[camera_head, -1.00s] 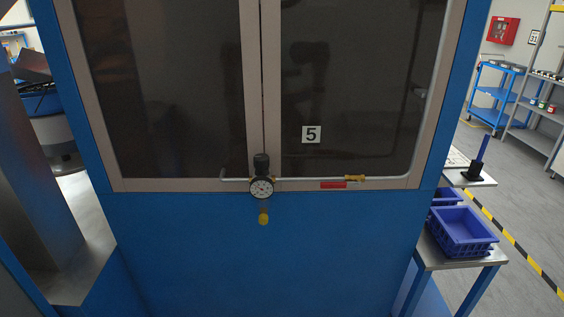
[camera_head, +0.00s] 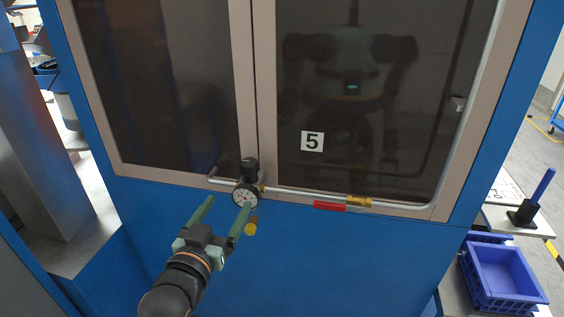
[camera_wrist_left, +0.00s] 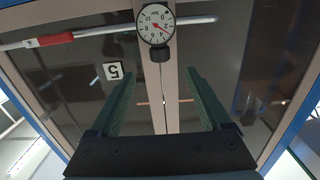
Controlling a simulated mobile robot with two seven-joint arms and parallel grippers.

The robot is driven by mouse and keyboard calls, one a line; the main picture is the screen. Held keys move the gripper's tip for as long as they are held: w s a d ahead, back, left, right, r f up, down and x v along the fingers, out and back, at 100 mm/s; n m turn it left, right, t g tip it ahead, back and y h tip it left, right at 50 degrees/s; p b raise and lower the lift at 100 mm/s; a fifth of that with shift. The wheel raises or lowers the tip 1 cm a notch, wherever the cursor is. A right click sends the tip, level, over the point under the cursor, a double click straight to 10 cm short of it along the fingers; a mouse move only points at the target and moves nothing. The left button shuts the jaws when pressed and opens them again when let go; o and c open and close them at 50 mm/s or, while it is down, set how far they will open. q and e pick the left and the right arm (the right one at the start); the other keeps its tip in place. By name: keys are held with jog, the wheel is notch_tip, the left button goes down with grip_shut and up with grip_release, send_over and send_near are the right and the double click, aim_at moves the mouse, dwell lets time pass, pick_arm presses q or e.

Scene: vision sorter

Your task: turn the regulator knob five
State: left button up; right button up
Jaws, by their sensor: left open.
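The regulator has a black knob (camera_head: 249,170) on top, a round white-faced gauge (camera_head: 244,195) and a yellow part (camera_head: 251,225) below. In the left wrist view the gauge (camera_wrist_left: 156,24) and black knob (camera_wrist_left: 160,55) appear upside down, beyond the open fingers (camera_wrist_left: 163,88). My right gripper is not in view.
A red valve handle (camera_head: 331,206) and brass fitting (camera_head: 359,201) lie along the pipe to the right. Blue crates (camera_head: 497,309) stand on a bench at the right. The blue cabinet panel (camera_head: 345,265) below the pipe is clear.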

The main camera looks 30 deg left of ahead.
aim_at(246, 169)
pick_arm(q)
jog(key=x, duration=0.4)
jog(key=r+x, duration=0.1)
jog(key=x, duration=0.8)
jog(key=shift+d+r, duration=0.1)
jog(key=shift+r, duration=0.1)
grip_shut()
dwell(0.4)
